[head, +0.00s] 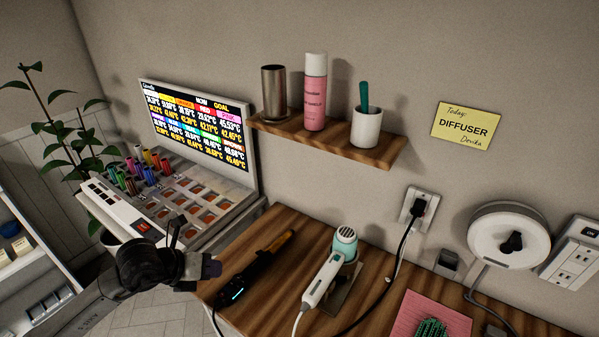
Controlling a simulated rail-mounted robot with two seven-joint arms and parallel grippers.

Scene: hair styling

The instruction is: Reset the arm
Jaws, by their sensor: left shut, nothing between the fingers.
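My left arm comes in from the lower left. Its gripper (211,268) is shut and empty, held in front of the left edge of the wooden counter (283,233). The black styling tool (248,280) lies on the counter just right of the gripper, apart from it. My right gripper is not in the head view.
A screen with colored labels (200,128) stands behind a console of colored markers and tiles (175,200). A wooden shelf (330,140) holds a metal cup, a pink can and a white cup. A pink mat (430,318), cords and a round white device (508,238) are at right.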

